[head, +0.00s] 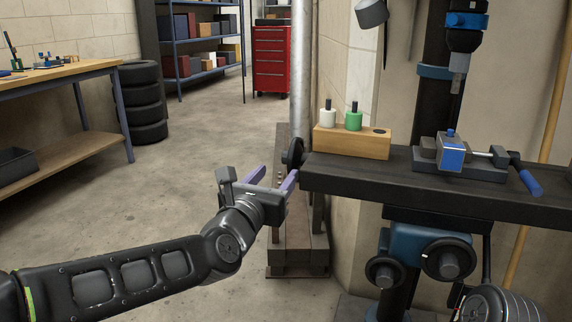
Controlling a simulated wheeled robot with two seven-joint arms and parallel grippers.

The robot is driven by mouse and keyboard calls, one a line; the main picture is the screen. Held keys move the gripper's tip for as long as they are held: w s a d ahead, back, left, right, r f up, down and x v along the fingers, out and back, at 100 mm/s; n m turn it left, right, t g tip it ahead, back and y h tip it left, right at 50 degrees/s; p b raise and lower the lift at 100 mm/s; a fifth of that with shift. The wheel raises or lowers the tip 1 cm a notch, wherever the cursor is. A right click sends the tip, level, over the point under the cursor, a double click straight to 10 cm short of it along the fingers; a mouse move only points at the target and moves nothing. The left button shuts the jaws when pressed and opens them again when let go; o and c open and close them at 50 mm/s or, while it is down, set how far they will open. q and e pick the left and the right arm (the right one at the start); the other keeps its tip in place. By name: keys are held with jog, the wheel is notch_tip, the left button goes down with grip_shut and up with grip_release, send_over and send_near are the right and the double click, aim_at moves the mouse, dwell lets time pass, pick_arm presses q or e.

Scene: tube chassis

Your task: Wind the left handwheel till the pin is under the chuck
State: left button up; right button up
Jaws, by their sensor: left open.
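A dark handwheel (294,153) sits at the left end of the black drill-press table (420,189). My left gripper (274,174) is open, with its two purple fingers just below and left of this wheel. The right finger reaches near the wheel; I cannot tell whether they touch. The grey chuck (458,64) hangs from the drill head above the table. Below it a vise (452,155) with blue and grey parts stands on the table. A small blue upright piece (450,132), seemingly the pin, rises from it, slightly left of the chuck. My right gripper is out of view.
A wooden block (352,141) with a white and a green holder stands on the table's left part. Two more handwheels (385,272) (447,259) sit below the table. A grey pole (300,70) rises behind the left wheel. Open floor lies left of my gripper.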

aim_at(292, 158)
pick_arm(q)
jog(key=x, duration=0.7)
jog(key=shift+f, duration=0.1)
jog(key=shift+w+a, duration=0.1)
grip_shut()
